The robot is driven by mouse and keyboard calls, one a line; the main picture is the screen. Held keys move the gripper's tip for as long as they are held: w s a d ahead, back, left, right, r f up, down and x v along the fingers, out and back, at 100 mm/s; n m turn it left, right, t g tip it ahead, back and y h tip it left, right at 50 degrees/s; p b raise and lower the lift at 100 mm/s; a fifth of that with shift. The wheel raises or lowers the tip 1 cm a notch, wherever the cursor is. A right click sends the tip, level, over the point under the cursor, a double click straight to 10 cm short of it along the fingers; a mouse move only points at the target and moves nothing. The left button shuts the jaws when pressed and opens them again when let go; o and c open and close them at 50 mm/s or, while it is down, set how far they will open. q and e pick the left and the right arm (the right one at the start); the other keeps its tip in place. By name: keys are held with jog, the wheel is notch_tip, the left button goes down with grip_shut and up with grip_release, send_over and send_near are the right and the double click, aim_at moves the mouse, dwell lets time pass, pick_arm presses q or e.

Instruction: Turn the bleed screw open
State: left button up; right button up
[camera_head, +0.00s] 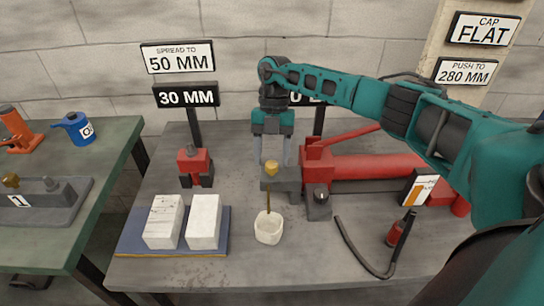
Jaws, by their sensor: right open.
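A brass-coloured knob (271,167), which looks like the bleed screw, stands on a grey block (281,180) at the left end of the red press (375,167). A thin brownish tube or stream (268,201) runs down from the block to a white cup (268,229). My right gripper (272,161) points down over the knob. Its two fingers are apart, one to each side of the knob in the picture. I cannot tell whether they touch it. My left gripper is not in view.
A small red jack (194,166) and two white blocks (203,222) on a blue mat (133,242) stand to the left. A black hose (352,247) lies at the front right. A sign post (195,127) rises behind. A green table (95,160) is at far left.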

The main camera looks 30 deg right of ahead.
aim_at(272, 162)
notch_tip(272, 162, up, 19)
jog(key=p, duration=0.1)
jog(key=shift+f, duration=0.15)
dwell(0.5)
